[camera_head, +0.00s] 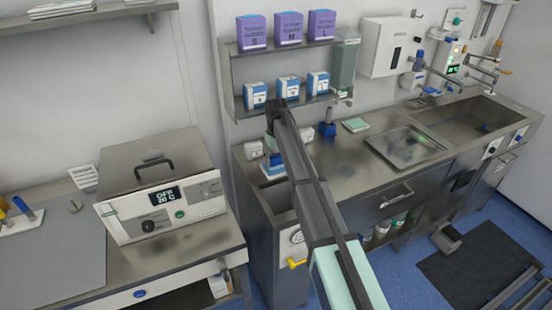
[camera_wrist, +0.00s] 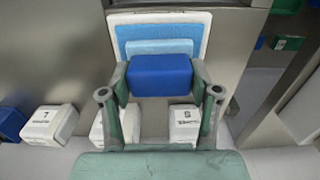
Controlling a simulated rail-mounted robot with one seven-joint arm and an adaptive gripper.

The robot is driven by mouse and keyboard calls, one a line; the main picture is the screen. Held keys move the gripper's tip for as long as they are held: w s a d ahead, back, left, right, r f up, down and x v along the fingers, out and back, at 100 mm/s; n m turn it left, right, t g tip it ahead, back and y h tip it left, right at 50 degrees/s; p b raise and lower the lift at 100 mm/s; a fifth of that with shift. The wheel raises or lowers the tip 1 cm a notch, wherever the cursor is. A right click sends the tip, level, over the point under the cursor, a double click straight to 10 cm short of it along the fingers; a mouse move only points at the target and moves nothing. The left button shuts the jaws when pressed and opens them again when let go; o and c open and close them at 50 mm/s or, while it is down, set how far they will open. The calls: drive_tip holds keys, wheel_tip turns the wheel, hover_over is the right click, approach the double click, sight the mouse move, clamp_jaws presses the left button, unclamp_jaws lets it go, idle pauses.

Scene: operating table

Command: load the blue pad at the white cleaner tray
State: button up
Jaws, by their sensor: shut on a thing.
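In the wrist view, my gripper (camera_wrist: 160,85) is shut on a dark blue pad (camera_wrist: 160,76), a thick block, with one finger at each side. Beyond it is the white tray (camera_wrist: 206,32), with a blue layer and a smaller light-blue piece inside its white rim. The held pad overlaps the tray's near part in the picture. I cannot tell whether the pad touches the tray. In the head view, my gripper (camera_head: 270,143) is at the left end of the steel counter, partly hidden by my arm. The dark blue pad (camera_head: 276,160) shows just below it.
White labelled boxes (camera_wrist: 48,124) stand near the gripper in the wrist view. A dark blue holder (camera_head: 327,129) and a pale green pad (camera_head: 355,125) sit on the counter. A shelf (camera_head: 284,104) with boxes hangs behind. A steel tray (camera_head: 405,147) lies further right.

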sight(276, 157)
drive_tip(key=shift+r+p, duration=1.65)
drive_tip(key=shift+r, duration=1.85)
